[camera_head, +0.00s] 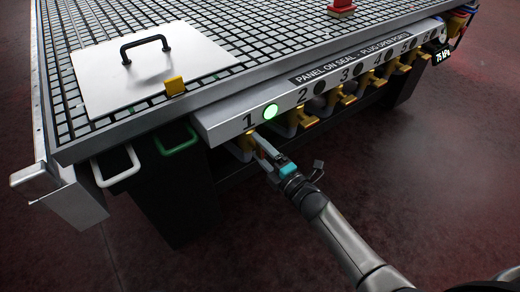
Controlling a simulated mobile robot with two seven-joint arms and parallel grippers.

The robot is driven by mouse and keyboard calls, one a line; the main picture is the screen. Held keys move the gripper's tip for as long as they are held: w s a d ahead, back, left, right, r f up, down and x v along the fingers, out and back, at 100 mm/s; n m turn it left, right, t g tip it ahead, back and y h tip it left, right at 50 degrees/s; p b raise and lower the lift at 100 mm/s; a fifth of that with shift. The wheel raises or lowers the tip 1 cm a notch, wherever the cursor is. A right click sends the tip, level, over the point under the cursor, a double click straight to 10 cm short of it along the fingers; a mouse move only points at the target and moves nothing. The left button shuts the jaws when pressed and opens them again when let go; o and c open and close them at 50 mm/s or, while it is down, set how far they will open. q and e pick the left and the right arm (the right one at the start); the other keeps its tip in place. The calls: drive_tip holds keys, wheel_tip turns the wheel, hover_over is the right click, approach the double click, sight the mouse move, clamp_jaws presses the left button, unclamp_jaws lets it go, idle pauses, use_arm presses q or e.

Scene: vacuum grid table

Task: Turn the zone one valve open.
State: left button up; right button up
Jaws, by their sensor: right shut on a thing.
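The zone one valve (246,141) is under the label 1 on the front rail of the grid table. My right gripper (258,141) reaches it from the lower right and is shut on its yellow handle, which the fingers partly hide. A round lamp (270,111) beside the 1 glows green. The handle's exact angle is hard to tell behind the gripper. My left gripper is not in view.
Several other yellow valves, such as the zone two valve (302,117), line the rail (222,121) to the right, with dark lamps. A panel (150,75) with a black handle lies on the grid table (255,35). Bins with white and green handles hang below left. A display (442,56) reads about 75 kPa.

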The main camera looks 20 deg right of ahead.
idle(0.3)
drive_tip(key=o, duration=1.2)
drive_tip(key=shift+o, duration=0.2)
drive_tip(key=shift+s, duration=0.15)
drive_tip(key=shift+s+d, duration=0.2)
drive_tip(key=shift+s, duration=0.2)
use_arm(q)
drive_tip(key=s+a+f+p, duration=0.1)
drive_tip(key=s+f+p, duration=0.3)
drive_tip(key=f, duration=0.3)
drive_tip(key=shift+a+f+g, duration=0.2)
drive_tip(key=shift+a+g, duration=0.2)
use_arm(e)
drive_tip(key=v, duration=1.4)
